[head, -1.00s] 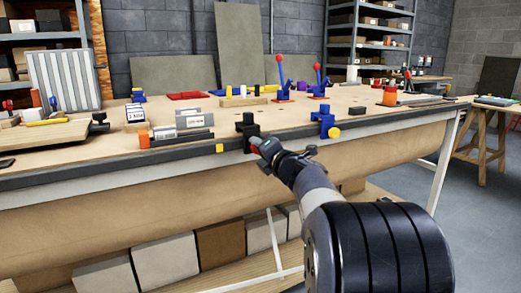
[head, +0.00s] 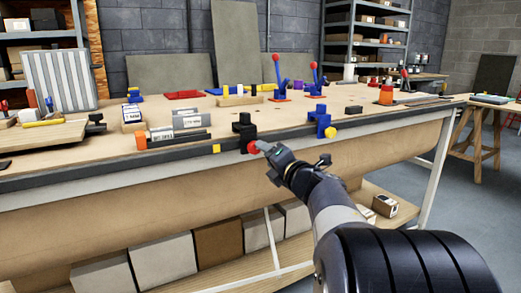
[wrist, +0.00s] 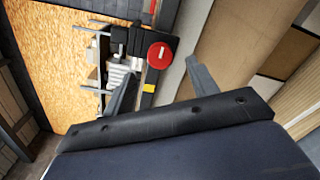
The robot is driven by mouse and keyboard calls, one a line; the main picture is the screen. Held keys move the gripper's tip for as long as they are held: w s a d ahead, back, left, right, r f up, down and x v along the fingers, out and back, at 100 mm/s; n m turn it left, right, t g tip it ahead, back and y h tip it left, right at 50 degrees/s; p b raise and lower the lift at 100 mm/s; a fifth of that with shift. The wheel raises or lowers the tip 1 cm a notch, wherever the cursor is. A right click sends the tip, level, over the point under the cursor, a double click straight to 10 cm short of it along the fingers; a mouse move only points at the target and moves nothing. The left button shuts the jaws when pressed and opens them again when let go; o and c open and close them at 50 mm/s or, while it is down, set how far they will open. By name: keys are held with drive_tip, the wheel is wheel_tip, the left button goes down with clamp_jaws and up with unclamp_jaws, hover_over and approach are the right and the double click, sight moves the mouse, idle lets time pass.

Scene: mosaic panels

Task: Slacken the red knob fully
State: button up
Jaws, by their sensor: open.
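The red knob (head: 253,147) is on the front of a black clamp (head: 244,126) at the bench's front edge. It also shows in the wrist view as a round red disc (wrist: 160,55) with a pale slot mark. My gripper (head: 264,147) is just right of the knob in the head view, its tips close to it. In the wrist view my gripper (wrist: 161,72) is open, one finger on each side of the knob with gaps between. I cannot tell how far the tips are from the knob in depth.
A blue clamp with a yellow knob (head: 330,132) stands to the right on the same edge. A yellow block (head: 216,148) is just left of the red knob. Grey metal blocks (head: 187,118) lie on the bench behind. The floor at right is open.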

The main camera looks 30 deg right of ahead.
sight(253, 147)
drive_tip(key=shift+s, duration=2.3)
drive_tip(key=w+b, duration=0.1)
drive_tip(key=w, duration=1)
drive_tip(key=shift+s+a, duration=0.1)
drive_tip(key=shift+s, duration=0.1)
